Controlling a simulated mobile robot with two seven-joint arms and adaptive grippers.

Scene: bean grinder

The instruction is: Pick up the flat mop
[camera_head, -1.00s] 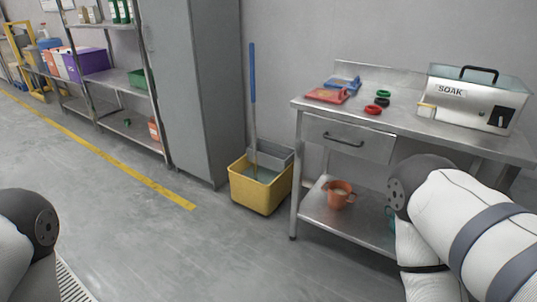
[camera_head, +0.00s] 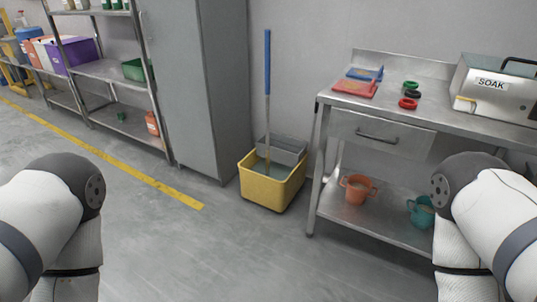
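A mop with a blue upper handle (camera_head: 267,62) stands nearly upright in a yellow bucket (camera_head: 268,186) on the floor, near the wall. Its lower shaft goes down into the bucket and its head is hidden there, so I cannot tell its shape. A grey wringer (camera_head: 282,150) sits at the back of the bucket. My left and right arms show at the lower left and lower right. Neither gripper is in view. Both arms are apart from the mop.
A tall grey cabinet (camera_head: 204,90) stands left of the bucket. A steel table (camera_head: 430,105) stands to its right, with a SOAK box (camera_head: 496,90) on top and an orange jug (camera_head: 357,188) and a teal jug (camera_head: 421,212) on its lower shelf. The floor before the bucket is clear.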

